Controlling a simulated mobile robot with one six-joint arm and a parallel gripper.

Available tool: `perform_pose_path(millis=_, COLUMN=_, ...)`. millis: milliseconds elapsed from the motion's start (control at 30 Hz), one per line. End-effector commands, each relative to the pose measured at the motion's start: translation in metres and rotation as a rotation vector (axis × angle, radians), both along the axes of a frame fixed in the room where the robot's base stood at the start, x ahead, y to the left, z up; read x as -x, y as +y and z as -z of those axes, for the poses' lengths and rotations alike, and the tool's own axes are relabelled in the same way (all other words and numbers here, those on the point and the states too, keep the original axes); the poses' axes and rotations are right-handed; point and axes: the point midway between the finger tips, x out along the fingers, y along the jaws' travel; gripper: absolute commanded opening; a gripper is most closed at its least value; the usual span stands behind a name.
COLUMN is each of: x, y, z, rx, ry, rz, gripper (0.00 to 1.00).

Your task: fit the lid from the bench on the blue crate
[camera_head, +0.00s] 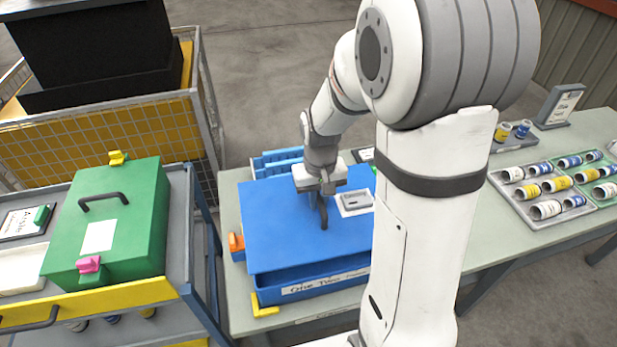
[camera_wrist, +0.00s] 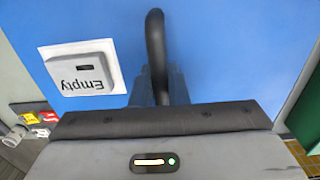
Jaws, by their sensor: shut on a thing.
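The blue lid (camera_head: 275,215) is a flat panel with a dark bar handle (camera_wrist: 155,45) and a white card reading "Empty" (camera_wrist: 85,75). My gripper (camera_head: 323,190) is shut on the handle; its fingers (camera_wrist: 163,88) close around the bar in the wrist view. The lid lies over the blue crate (camera_head: 330,285) on the bench. The crate's labelled front wall shows below the lid's front edge, with a strip of darker blue between them. I cannot tell whether the lid touches the rim. My arm hides the crate's right side.
An orange piece (camera_head: 236,242) and a yellow corner piece (camera_head: 264,309) sit beside the crate. A blue rack (camera_head: 275,162) stands behind it. Trays of small cans (camera_head: 550,185) are on the bench (camera_head: 490,240) at right. A cart with a green lidded box (camera_head: 135,215) stands left.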

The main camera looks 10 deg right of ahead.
Motion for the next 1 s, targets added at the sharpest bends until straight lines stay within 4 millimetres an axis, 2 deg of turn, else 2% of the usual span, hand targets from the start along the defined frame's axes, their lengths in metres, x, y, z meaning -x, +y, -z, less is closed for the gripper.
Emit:
perform_pose_path(millis=367, x=0.000, y=0.004, z=0.010, rx=0.000, ry=0.000, rz=-0.012, gripper=0.00)
perform_pose_path(millis=1000, x=0.000, y=0.003, z=0.069, rx=0.000, ry=-0.001, rz=-0.009, gripper=0.00)
